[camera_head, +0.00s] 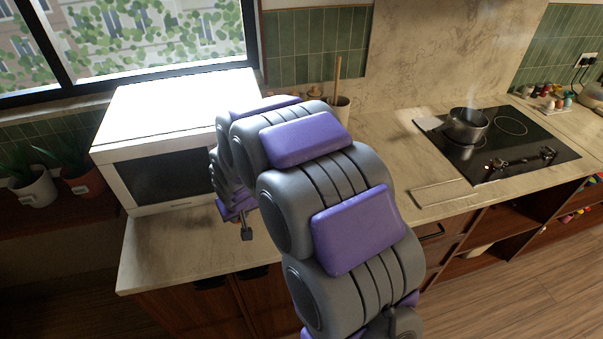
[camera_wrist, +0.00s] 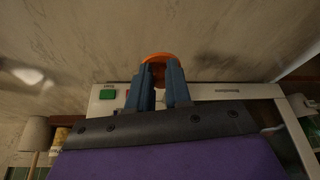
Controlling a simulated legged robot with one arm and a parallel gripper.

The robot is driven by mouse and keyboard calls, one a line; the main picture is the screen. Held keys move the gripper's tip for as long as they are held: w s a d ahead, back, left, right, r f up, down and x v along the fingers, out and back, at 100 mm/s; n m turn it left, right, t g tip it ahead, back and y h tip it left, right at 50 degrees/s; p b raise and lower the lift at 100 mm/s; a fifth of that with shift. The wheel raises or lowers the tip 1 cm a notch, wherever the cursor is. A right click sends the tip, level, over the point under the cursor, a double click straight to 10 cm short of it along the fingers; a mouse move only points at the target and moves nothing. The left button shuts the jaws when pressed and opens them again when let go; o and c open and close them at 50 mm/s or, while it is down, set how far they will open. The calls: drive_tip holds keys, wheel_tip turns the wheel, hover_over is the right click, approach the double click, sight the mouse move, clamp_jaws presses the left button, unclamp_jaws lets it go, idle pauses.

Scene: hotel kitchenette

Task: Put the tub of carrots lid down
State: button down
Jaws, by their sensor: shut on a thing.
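My gripper (camera_wrist: 161,72) shows in the wrist view with its two blue fingers close together, shut on a rounded orange thing. This looks like the tub of carrots (camera_wrist: 157,56); only a part of it shows beyond the fingertips, and I cannot tell which way its lid faces. In the head view my gripper (camera_head: 246,231) is over the counter in front of the white microwave, partly hidden by my arm. The tub cannot be made out there. I cannot tell whether it touches the counter.
The white microwave (camera_head: 160,165) stands behind my gripper. Bare countertop (camera_head: 170,255) lies to the left, ending at a front edge. To the right are a cooktop (camera_head: 500,145) with a steaming pot (camera_head: 466,126). Potted plants (camera_head: 32,188) stand far left.

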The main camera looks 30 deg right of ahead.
drive_tip(key=shift+d+f, duration=0.1)
drive_tip(key=shift+f, duration=0.15)
